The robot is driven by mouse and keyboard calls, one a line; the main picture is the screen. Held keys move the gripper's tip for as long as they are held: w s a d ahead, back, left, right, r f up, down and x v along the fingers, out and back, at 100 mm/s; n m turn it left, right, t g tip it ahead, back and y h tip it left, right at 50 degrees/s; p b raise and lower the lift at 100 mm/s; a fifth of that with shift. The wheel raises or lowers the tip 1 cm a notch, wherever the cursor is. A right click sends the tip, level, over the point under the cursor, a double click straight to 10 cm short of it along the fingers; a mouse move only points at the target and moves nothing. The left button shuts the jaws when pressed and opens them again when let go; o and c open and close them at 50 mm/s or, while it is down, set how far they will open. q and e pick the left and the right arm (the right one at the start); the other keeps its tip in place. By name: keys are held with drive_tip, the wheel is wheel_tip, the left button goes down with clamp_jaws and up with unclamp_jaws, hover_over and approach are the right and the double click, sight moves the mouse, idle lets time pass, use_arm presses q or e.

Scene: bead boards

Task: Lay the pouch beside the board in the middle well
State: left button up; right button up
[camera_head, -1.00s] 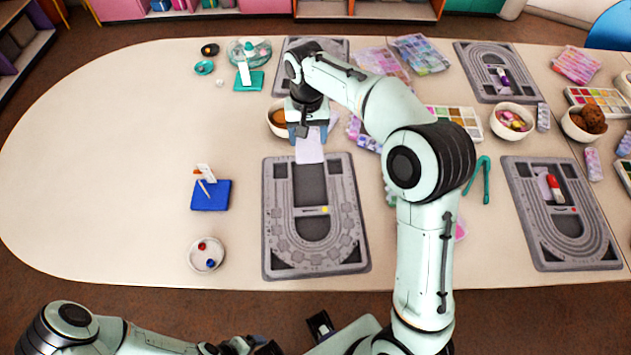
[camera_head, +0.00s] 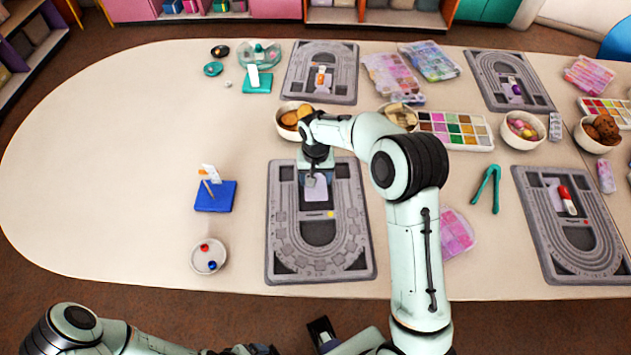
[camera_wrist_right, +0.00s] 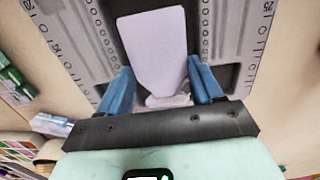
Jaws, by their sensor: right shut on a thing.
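The nearest grey bead board (camera_head: 361,255) lies at the table's front, with a dark middle well (camera_head: 318,234) and a small yellow-ended label bar across it. The pouch (camera_head: 316,189) is a pale lavender flat piece. My right gripper (camera_head: 314,176) is shut on its far end and holds it over the upper part of the middle well; whether it touches the well floor I cannot tell. In the right wrist view the pouch (camera_wrist_right: 154,40) reaches out from between the blue fingers (camera_wrist_right: 161,88) over the board. My left arm is folded at the bottom left; its gripper is partly cut off.
A blue block with a card (camera_head: 215,196) and a white dish with beads (camera_head: 208,256) stand left of the board. A bowl (camera_head: 289,118) stands just behind it. Green tweezers (camera_head: 487,190) and another board (camera_head: 573,225) lie to the right. The table's left is clear.

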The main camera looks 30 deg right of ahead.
drive_tip(key=shift+f, duration=1.4)
drive_tip(key=shift+f, duration=0.1)
drive_tip(key=o, duration=0.7)
wheel_tip(320, 180, up, 12)
drive_tip(key=shift+p, duration=0.35)
